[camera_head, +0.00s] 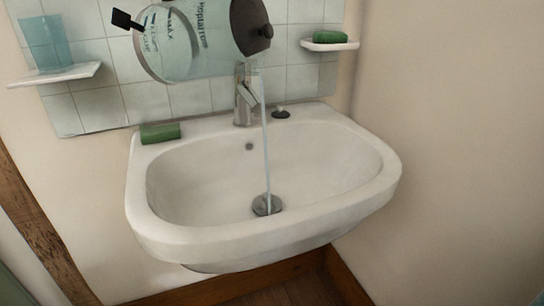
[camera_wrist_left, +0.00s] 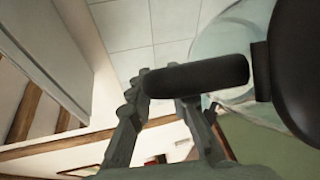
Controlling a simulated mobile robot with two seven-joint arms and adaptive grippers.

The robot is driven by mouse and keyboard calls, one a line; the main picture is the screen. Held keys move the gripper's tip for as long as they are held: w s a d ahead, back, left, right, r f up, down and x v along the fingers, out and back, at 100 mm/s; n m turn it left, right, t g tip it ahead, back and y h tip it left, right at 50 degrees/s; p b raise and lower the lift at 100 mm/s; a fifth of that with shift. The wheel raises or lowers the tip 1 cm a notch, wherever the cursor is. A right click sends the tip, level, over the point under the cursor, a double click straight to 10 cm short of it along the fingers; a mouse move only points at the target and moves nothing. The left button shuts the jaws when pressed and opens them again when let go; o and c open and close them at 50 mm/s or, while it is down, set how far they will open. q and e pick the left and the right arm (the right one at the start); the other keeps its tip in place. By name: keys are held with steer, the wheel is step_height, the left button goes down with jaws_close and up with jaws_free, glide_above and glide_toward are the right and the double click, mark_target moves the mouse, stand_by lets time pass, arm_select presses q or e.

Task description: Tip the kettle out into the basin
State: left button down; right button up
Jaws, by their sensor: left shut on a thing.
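The kettle (camera_head: 205,38) has a clear body with printed lettering and a black lid with a knob. It lies tilted on its side above the back of the white basin (camera_head: 145,215), lid end to the right. A thin stream of water (camera_head: 265,140) falls from the lid end, in front of the tap, to the drain (camera_head: 267,205). In the left wrist view my left gripper (camera_wrist_left: 165,97) is shut on the kettle's black handle (camera_wrist_left: 200,75). That gripper does not show in the head view. My right gripper is in neither view.
The tap (camera_head: 243,100) stands at the basin's back rim, below the kettle. A green soap bar (camera_head: 160,133) lies on the back left rim. A clear cup (camera_head: 45,42) stands on the left shelf (camera_head: 60,75); another green bar (camera_head: 329,37) lies on the right shelf (camera_head: 332,46).

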arm_select(q)
steer(key=shift+s+d+r, duration=0.3)
steer(key=shift+d+r, duration=0.2)
steer(key=shift+r, duration=0.1)
stand_by(0.3)
steer(key=shift+s+d+t+y, duration=0.1)
steer(key=shift+d+t+y, duration=0.1)
steer(key=shift+t+y, duration=0.1)
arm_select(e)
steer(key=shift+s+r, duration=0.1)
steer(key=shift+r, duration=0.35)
arm_select(q)
steer(key=shift+d+b, duration=0.15)
steer(key=shift+b, duration=0.3)
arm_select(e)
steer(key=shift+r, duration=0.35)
arm_select(q)
steer(key=shift+s, duration=0.1)
steer(key=shift+s+d+f+t+b, duration=0.1)
steer(key=shift+s+d+t+b, duration=0.15)
steer(key=shift+d+b, duration=0.2)
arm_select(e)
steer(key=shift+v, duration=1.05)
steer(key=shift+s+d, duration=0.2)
